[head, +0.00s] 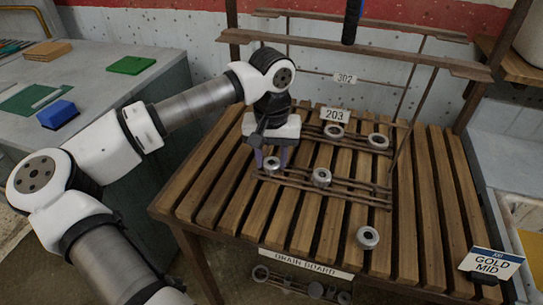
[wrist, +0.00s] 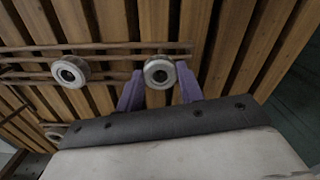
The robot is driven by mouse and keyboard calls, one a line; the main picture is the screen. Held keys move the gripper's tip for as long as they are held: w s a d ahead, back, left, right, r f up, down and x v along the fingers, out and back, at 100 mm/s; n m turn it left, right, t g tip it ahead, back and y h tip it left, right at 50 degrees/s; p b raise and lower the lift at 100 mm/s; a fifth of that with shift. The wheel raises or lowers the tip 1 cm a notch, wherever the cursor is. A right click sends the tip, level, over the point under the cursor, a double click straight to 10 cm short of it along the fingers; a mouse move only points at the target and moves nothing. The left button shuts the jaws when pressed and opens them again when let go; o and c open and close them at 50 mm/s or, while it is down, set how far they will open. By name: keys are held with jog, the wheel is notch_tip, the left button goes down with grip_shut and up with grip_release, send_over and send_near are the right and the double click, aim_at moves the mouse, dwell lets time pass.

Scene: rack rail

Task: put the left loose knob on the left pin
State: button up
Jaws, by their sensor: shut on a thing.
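My gripper (head: 271,161) points down at the left end of the front rail, its purple fingers on either side of a grey ring-shaped knob (head: 271,166). In the wrist view the same knob (wrist: 159,72) sits between the fingertips, over the rail. Whether it is seated on a pin there is hidden under it. Another grey knob (head: 321,177) is on the front rail to the right; the wrist view shows it too (wrist: 70,71). A loose knob (head: 368,237) lies on the slats nearer the front right.
Two more knobs (head: 333,131) and (head: 378,141) are at the back rail, near the 203 sign (head: 335,115). The front slats are mostly clear.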

jog(key=o, duration=1.1)
jog(key=shift+c, duration=0.2)
